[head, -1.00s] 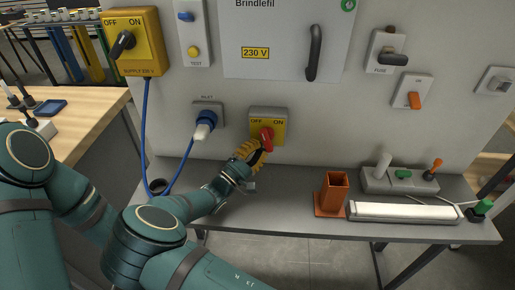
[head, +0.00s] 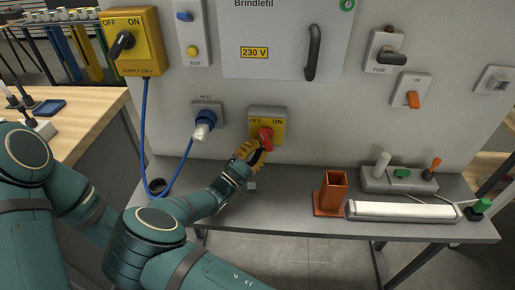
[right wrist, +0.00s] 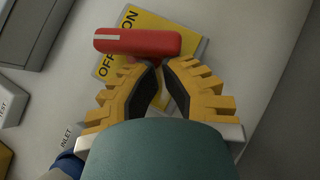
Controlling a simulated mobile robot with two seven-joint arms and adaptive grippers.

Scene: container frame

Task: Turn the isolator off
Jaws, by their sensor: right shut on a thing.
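The isolator is a yellow OFF/ON plate (head: 254,134) on a grey box on the panel, with a red handle (head: 265,135) below the labels. My right gripper (head: 258,151) is at the handle's lower end, coming from below left. In the right wrist view the red handle (right wrist: 140,42) lies across the yellow plate (right wrist: 190,50). The yellow-fingered right gripper (right wrist: 156,66) has its tips close together at the handle's near edge, shut on it. The exact contact is partly hidden. My left gripper is out of the picture.
A blue inlet plug (head: 205,120) with a blue cable hangs left of the isolator. A supply switch (head: 145,40) with a black handle is at upper left.

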